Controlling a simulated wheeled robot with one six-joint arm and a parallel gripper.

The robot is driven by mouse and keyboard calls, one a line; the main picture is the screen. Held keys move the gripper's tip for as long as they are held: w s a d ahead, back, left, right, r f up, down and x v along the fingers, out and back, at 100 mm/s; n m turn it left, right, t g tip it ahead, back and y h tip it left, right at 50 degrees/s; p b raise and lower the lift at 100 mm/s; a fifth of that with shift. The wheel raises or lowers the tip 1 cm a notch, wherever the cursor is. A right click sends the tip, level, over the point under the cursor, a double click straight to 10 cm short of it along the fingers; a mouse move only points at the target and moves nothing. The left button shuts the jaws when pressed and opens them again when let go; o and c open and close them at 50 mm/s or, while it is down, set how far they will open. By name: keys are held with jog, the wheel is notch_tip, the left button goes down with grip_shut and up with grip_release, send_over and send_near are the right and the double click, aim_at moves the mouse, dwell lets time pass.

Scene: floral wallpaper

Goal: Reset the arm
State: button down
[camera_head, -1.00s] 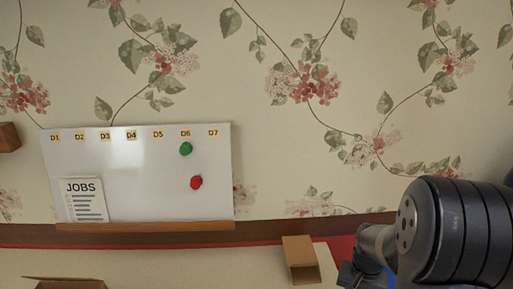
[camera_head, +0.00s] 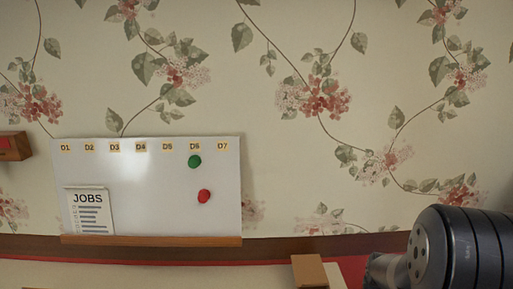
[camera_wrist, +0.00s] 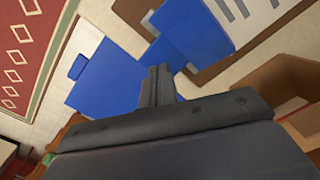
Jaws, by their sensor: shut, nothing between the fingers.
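My gripper (camera_wrist: 158,84) shows in the wrist view with its two dark fingers together and nothing between them. My dark arm comes in at the lower right of the head view, where the gripper itself is below the picture's edge. Beyond the fingers in the wrist view are flat blue shapes (camera_wrist: 108,78); whether they touch the fingers I cannot tell.
A whiteboard (camera_head: 150,210) with a JOBS sheet (camera_head: 89,211), a green magnet (camera_head: 195,161) and a red magnet (camera_head: 204,196) is on the floral wall. A brown box (camera_head: 309,271) stands left of my arm. An open cardboard box (camera_wrist: 290,78) is at right in the wrist view.

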notch_tip(320, 180, up, 6)
jog(key=r+p, duration=0.1)
jog(key=p, duration=0.4)
notch_tip(320, 180, down, 8)
jog(key=b, duration=0.6)
jog(key=shift+f+b, duration=0.15)
jog(key=shift+b, duration=0.15)
notch_tip(320, 180, up, 9)
jog(key=p, duration=0.7)
